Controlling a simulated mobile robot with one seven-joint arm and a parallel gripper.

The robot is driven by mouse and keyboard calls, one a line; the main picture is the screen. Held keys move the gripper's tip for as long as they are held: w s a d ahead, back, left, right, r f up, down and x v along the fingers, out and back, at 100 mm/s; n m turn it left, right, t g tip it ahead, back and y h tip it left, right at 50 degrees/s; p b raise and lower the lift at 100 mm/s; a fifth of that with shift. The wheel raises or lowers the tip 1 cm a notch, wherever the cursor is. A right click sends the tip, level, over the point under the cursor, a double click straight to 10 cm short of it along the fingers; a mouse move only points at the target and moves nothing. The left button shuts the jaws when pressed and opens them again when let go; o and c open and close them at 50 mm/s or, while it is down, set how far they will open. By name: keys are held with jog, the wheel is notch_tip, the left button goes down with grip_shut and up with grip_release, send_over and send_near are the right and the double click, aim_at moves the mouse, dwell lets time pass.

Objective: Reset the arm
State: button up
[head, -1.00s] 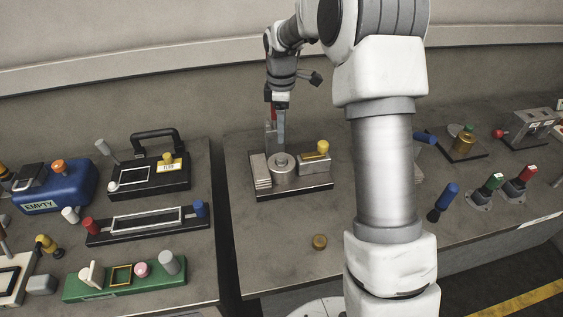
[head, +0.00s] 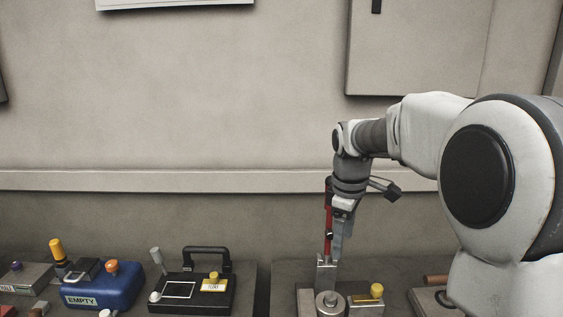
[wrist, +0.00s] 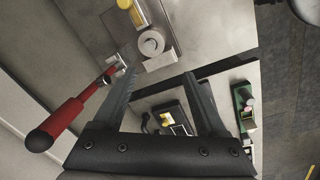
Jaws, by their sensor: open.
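My gripper (head: 340,246) points down beside the red-handled lever (head: 328,225) of a metal fixture (head: 362,308). In the head view the lever stands upright, just left of my fingers. In the wrist view my gripper (wrist: 158,76) is open, with nothing between its fingers. There the red handle (wrist: 66,115) lies outside the jaws, left of the left finger. The fixture's round metal cylinder (wrist: 150,43) shows beyond the fingertips. The fixture's lower part is cut off in the head view.
A black device with a handle (head: 207,253) and a blue box marked EMPTY (head: 110,288) stand on the left bench. A gap separates the benches.

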jog(key=s+r+m+t, duration=0.1)
jog(key=s+m, duration=0.5)
jog(key=s, duration=0.6)
jog(key=s+r+m+t, duration=0.1)
jog(key=s+m+t, duration=0.2)
jog(key=s, duration=1)
jog(key=m, duration=0.2)
jog(key=shift+d+r+m, duration=0.15)
jog(key=shift+r+m, duration=0.1)
jog(key=shift+m, duration=0.15)
jog(key=shift+d, duration=0.1)
